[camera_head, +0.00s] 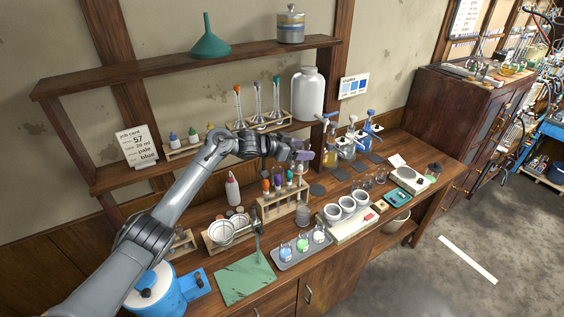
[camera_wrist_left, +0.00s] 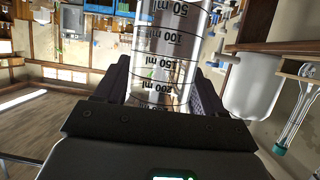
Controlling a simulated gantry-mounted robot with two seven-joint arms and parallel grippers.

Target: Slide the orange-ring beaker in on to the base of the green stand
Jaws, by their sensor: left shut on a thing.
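My left gripper (camera_head: 302,155) is shut on a clear glass beaker (camera_wrist_left: 170,55). In the left wrist view the beaker lies between both fingers, with black millilitre marks on its wall. No orange ring shows on it there. In the head view the gripper is over the back of the bench, and the beaker is small and mostly hidden. A green flat plate (camera_head: 243,280) with a grey rod at its back right lies at the front of the bench. I cannot tell whether it is the green stand's base. My right gripper is not in view.
A wooden rack (camera_head: 285,203) with coloured tops stands just below the gripper. A grey tray (camera_head: 302,247) and a board with white cups (camera_head: 347,213) fill the front. A shelf (camera_head: 190,62) is above.

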